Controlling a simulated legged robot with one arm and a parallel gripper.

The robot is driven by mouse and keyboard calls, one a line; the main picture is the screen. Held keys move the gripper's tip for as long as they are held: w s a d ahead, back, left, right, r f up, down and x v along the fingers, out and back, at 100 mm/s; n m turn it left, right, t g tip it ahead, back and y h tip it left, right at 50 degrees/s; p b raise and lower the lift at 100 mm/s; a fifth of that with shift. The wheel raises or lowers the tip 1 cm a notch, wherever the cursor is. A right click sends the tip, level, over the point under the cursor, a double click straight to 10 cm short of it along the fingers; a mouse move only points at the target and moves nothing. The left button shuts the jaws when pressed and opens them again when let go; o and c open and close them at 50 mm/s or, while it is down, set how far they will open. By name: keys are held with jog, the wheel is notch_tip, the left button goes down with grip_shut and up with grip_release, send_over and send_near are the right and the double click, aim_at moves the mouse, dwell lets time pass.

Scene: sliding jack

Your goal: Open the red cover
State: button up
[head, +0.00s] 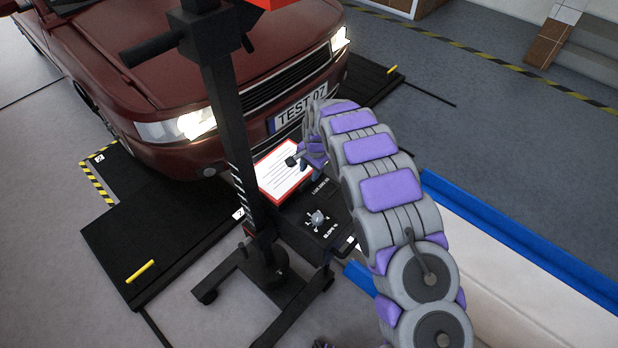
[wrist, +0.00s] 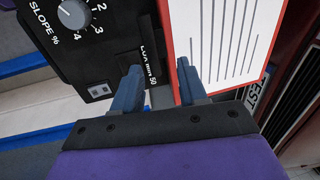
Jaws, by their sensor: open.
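The red cover (head: 285,172) is a flat red-rimmed panel with a white lined sheet, on the black device in front of the car. In the wrist view the cover (wrist: 221,40) fills the upper right, its red edge running up the picture. My gripper (wrist: 158,76) is open, its two blue-grey fingers pointing at the device. The cover's red edge shows between the fingertips, nearer the right one; I cannot tell whether they touch it. In the head view my arm's purple end hides the cover's right side.
A black control panel (wrist: 85,30) with a slope dial (wrist: 73,13) lies beside the cover. A black upright post (head: 225,110) on a wheeled base stands left of it. The dark red car (head: 170,60) is close behind. A blue-edged platform (head: 520,240) lies to the right.

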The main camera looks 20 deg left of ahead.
aim_at(310, 176)
notch_tip(310, 176, down, 3)
jog(key=shift+d+r, duration=0.1)
jog(key=shift+w+d+f, duration=0.1)
jog(key=shift+d+f, duration=0.15)
jog(key=shift+d, duration=0.35)
jog(key=shift+a+f, duration=0.15)
jog(key=shift+a, duration=0.6)
jog(key=c, duration=0.4)
jog(key=shift+c, duration=0.6)
jog(key=shift+d, duration=0.4)
grip_shut()
jog(key=shift+a, duration=0.1)
